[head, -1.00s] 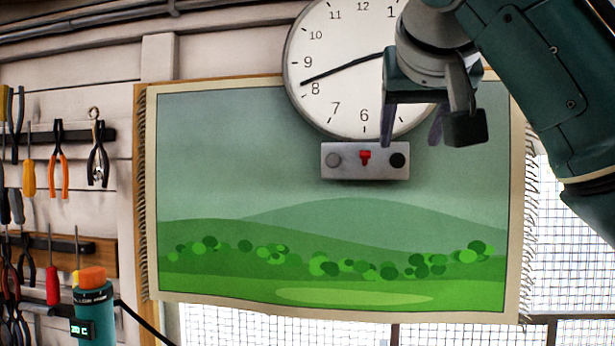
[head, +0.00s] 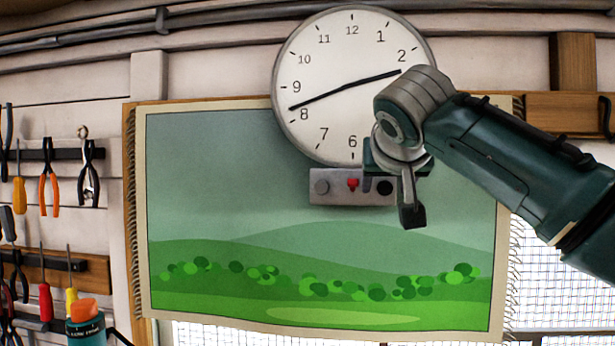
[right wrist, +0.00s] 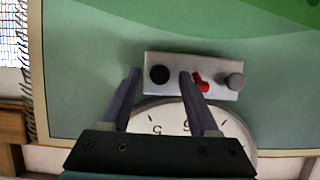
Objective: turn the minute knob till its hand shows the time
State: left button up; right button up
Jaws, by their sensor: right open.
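The round white clock (head: 330,130) hangs on the wall. Its longer hand points close to 8 and its shorter hand a little past 2. Below it is a grey control box (head: 338,198) with a grey knob (head: 321,187), a red switch (head: 352,184) and a black knob (head: 384,187). My right gripper (head: 389,198) is open at the black knob. In the right wrist view, the black knob (right wrist: 160,75) appears between the fingertips, with the red switch (right wrist: 202,84) close beside one finger. I cannot tell whether the fingers touch the knob. My left gripper is out of view.
A landscape hanging (head: 230,215) covers the wall behind the box. Pliers (head: 48,180) and screwdrivers hang on racks at the left. A teal device with an orange top (head: 82,310) stands at the lower left. The space below the box is clear.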

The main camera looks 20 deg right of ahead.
grip_shut()
dwell(0.5)
